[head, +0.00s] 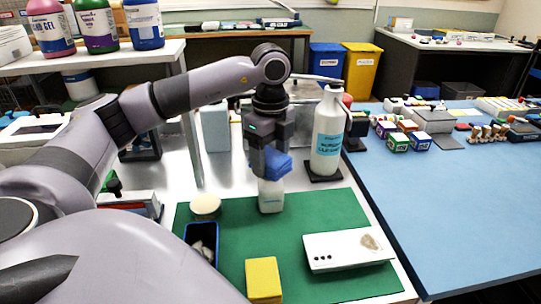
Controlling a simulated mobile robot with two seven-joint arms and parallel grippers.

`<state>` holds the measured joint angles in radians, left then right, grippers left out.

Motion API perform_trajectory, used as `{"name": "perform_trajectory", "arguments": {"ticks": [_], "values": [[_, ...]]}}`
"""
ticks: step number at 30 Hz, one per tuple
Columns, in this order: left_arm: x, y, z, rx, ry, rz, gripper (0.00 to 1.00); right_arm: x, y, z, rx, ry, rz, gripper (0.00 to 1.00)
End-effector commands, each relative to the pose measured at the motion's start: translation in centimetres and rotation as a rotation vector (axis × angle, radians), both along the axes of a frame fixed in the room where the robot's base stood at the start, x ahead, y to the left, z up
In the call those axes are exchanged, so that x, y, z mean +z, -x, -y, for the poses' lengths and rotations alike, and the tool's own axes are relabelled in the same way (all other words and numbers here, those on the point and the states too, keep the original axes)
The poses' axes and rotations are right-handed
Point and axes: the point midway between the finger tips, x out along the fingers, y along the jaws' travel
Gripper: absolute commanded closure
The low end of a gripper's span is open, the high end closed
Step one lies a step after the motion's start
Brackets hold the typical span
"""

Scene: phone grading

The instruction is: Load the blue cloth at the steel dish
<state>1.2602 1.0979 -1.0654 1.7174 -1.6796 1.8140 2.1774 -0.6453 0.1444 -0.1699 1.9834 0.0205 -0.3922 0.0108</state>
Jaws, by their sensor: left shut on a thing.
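My left gripper (268,148) points down above the far part of the green mat (225,276). It is shut on a folded blue cloth (277,164), which sticks out below and beside the fingers. A small white container (271,196) stands on the mat directly below the cloth; I cannot tell whether they touch. A round, cream-coloured shallow thing (205,206) lies to the left on the mat. I cannot tell whether it is the steel dish; no clearly steel dish shows. My right gripper is not in view.
A tall white wash bottle (328,140) stands on a dark base right of the gripper. A white phone-like slab (350,250) with a brown smudge, a yellow block (263,279) and a blue bin (202,238) holding pale pieces are on the mat. The blue table (450,220) is largely clear in front.

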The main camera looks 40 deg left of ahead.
Motion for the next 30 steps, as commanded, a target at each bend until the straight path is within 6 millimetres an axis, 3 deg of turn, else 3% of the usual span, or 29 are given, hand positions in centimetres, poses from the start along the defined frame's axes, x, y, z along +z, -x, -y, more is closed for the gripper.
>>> {"name": "perform_trajectory", "arguments": {"ticks": [30], "values": [[-1.3, 0.0, 0.0, 0.000, 0.000, 0.000, 0.59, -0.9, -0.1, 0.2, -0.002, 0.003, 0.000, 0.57]]}}
